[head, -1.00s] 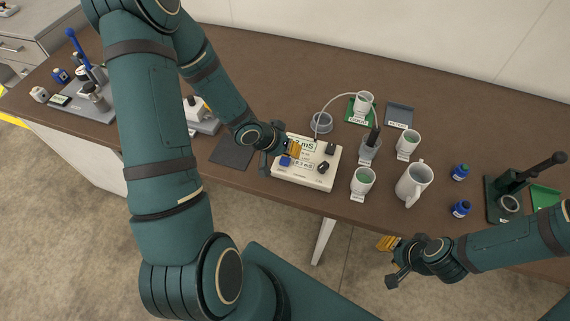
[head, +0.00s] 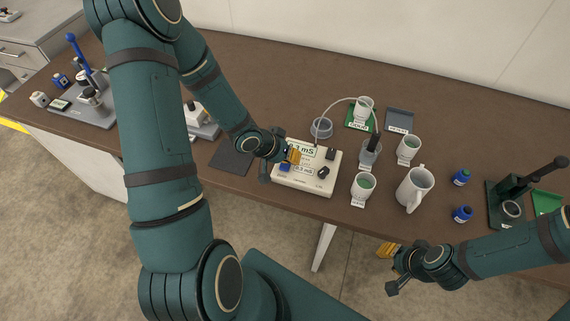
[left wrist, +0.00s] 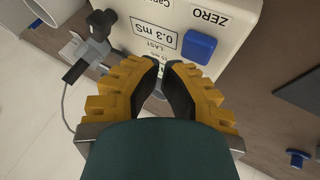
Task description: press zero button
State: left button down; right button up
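The white meter (head: 312,184) sits near the table's front edge. Its blue button (left wrist: 199,47) lies beside the printed word ZERO in the left wrist view; it also shows in the head view (head: 285,167). A small readout (left wrist: 154,34) shows 0.3 mS. My left gripper (left wrist: 164,66) is over the meter, its fingertips beside the button and apart from it in the picture. A narrow gap shows between its fingers, with nothing held. It hides part of the larger display (head: 304,149). My right gripper (head: 387,250) is off the table's front edge; its finger gap is unclear.
A probe in a grey holder (head: 369,155), cups (head: 362,187) and a white jug (head: 413,188) stand to the right. A dark mat (head: 231,159) lies left of the meter.

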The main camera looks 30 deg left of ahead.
aim_at(290, 168)
pick_arm(q)
jog(key=shift+f, duration=0.1)
dwell(0.5)
jog(key=shift+f, duration=0.35)
jog(key=shift+f+b, duration=0.5)
jog(key=shift+b, duration=0.05)
dwell(0.7)
jog(key=shift+r, duration=0.1)
jog(key=shift+r+p, duration=0.85)
jog(key=shift+p, duration=0.2)
notch_tip(290, 168, up, 5)
jog(key=p, duration=0.5)
